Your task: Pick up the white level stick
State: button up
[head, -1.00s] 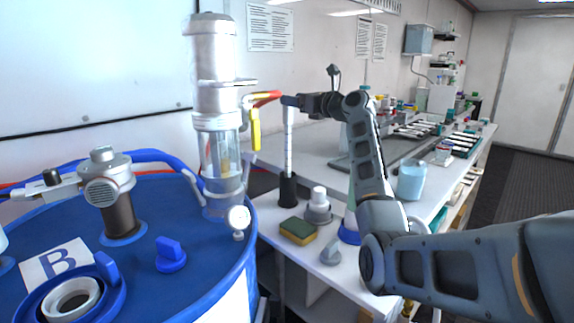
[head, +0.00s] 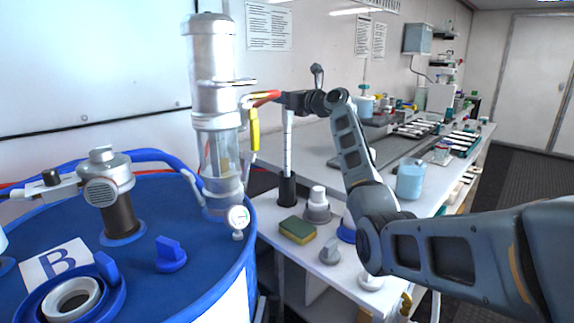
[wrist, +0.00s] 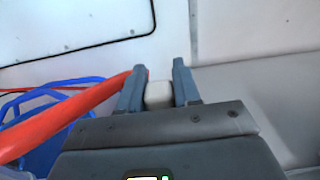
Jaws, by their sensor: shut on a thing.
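The white level stick (head: 288,145) is a thin upright rod with dark marks. Its lower end is in a black cylindrical holder (head: 287,190) on the white bench, left of the grey-capped fittings. My gripper (head: 287,100) is at the stick's top, reaching in from the right. In the wrist view my gripper (wrist: 159,88) has its two grey fingers on either side of the stick's pale top end (wrist: 158,95), shut on it. The stick's foot is hidden inside the holder.
Close left of my gripper are a red hose (head: 264,97), a yellow handle (head: 253,130) and a clear-and-metal column (head: 216,90) on the blue drum (head: 150,215).

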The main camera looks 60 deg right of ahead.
grip_shut()
jog(key=shift+r, duration=0.1)
notch_tip(320, 180, up, 12)
jog(key=b+v, duration=0.1)
jog(key=v, duration=1.7)
jog(key=shift+d, duration=0.1)
notch_tip(320, 180, up, 12)
jog(key=p, duration=1.3)
